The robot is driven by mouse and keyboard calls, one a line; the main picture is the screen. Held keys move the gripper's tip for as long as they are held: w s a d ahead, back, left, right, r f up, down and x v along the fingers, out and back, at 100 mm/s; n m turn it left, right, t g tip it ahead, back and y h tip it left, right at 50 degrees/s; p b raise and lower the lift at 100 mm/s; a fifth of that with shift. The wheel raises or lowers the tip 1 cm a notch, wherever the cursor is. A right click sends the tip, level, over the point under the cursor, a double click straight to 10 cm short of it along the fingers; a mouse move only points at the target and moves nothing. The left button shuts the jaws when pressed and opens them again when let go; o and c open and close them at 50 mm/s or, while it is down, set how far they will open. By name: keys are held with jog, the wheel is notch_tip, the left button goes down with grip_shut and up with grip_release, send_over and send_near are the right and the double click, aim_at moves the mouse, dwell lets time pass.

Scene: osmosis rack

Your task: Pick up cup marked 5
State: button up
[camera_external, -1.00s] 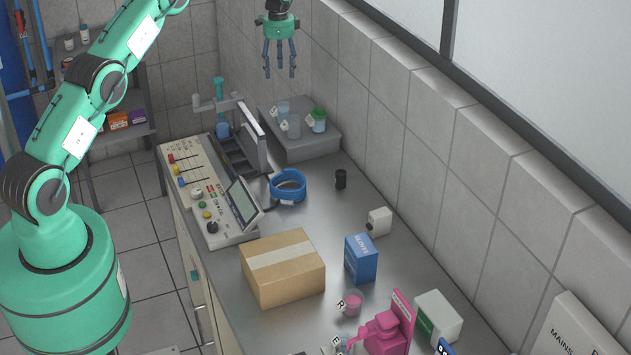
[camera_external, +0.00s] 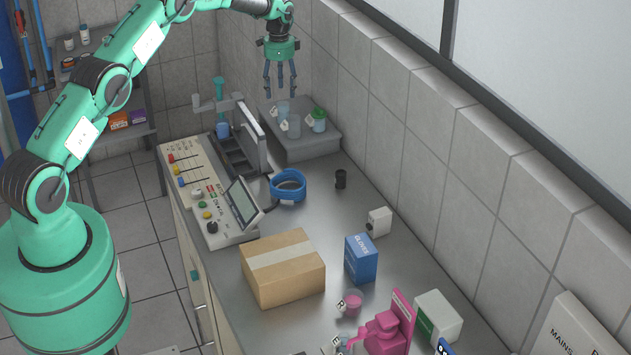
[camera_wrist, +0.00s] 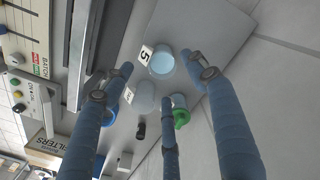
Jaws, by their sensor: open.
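The cup marked 5 (camera_wrist: 161,64) is a clear cup with pale blue contents and a white "5" tag, seen from above in the wrist view between my spread fingers. In the external view it appears to be the rear cup (camera_external: 283,109) on the grey raised platform (camera_external: 305,150). A second clear cup (camera_wrist: 144,97) with a white tag stands close beside it. A cup with a green lid (camera_external: 319,119) stands to the right. My gripper (camera_external: 281,95) is open and empty, with its three blue fingers pointing down just above the cups.
The tiled wall (camera_external: 365,110) rises close to the right of the platform.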

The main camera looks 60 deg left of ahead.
aim_at(280, 103)
jog(key=shift+f, duration=0.5)
jog(key=shift+f, duration=0.1)
jog(key=shift+f+p, duration=0.45)
jog(key=shift+f, duration=2.05)
jog(key=shift+s, duration=0.1)
jog(key=c, duration=1.1)
